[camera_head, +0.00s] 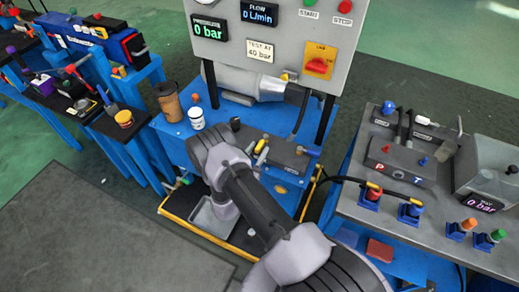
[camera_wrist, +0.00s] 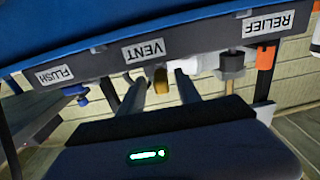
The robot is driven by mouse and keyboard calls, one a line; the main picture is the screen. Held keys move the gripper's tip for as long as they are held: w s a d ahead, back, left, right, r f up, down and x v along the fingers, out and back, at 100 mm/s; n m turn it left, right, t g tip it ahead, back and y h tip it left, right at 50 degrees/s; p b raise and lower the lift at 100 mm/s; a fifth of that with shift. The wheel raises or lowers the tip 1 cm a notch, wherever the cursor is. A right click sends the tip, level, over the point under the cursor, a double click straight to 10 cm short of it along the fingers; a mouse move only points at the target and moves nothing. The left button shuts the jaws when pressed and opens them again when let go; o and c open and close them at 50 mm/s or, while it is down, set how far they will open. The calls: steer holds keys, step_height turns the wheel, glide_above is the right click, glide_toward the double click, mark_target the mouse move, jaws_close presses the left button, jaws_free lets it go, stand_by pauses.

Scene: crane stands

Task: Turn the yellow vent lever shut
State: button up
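The yellow vent lever (camera_wrist: 161,80) shows in the wrist view just below the VENT label (camera_wrist: 143,51), on the front edge of a blue-topped bench. It appears as a short yellow piece seen nearly end-on, so its turned position is hard to tell. My gripper (camera_wrist: 160,84) is open, with one dark finger on each side of the lever and a visible gap on both sides. In the head view my arm hides the lever and the gripper's fingertips.
A brown cup (camera_head: 169,101) and a white jar (camera_head: 196,118) stand on the bench.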

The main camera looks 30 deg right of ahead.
steer(key=shift+x, duration=1)
steer(key=shift+w, duration=0.1)
jaws_close()
stand_by(0.6)
